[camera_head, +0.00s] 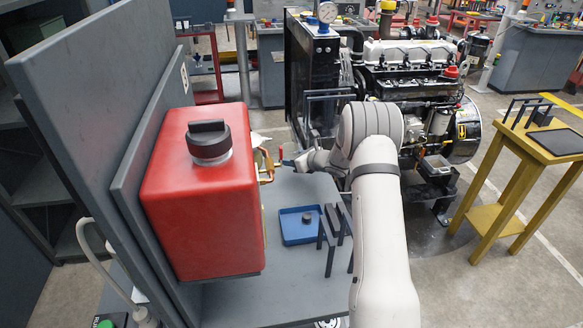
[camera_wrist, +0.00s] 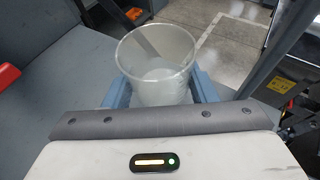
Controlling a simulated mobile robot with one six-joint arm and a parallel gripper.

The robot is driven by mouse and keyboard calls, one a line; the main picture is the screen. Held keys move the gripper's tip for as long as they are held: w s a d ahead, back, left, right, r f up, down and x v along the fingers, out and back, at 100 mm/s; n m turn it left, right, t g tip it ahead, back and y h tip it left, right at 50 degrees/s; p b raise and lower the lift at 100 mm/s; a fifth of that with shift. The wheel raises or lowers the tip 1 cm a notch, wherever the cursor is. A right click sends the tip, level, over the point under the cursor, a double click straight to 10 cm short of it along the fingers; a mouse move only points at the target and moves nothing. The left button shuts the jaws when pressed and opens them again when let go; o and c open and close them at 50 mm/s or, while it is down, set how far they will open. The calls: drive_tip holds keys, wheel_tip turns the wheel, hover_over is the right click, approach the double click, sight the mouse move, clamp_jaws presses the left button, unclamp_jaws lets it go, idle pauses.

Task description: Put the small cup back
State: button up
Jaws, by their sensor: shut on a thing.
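The small cup (camera_wrist: 157,50) is clear and tapered, with its open rim toward the wrist camera. My gripper (camera_wrist: 158,88) has its blue fingers on either side of the cup and is shut on it. The cup looks empty or nearly so, but its clear wall makes this hard to tell. In the head view my gripper (camera_head: 287,163) is beside the brass tap (camera_head: 266,167) of the red tank (camera_head: 200,205), above the grey bench (camera_head: 240,295). The cup cannot be made out clearly in that view.
A blue tray (camera_head: 288,238) holding a small dark round part (camera_head: 307,217) lies on the bench. A dark rack (camera_head: 331,240) stands beside it, near my arm. An engine (camera_head: 410,85) stands behind, and a yellow stand (camera_head: 512,190) is at the right.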

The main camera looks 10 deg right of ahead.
sight(292, 172)
drive_tip(key=shift+f, duration=2.1)
drive_tip(key=o, duration=1.1)
drive_tip(key=shift+r+p, duration=0.2)
drive_tip(key=shift+p, duration=0.15)
drive_tip(key=shift+s+d, duration=0.25)
drive_tip(key=b+v, duration=0.2)
drive_tip(key=v, duration=0.9)
drive_tip(key=shift+s+d, duration=0.1)
drive_tip(key=shift+s, duration=0.1)
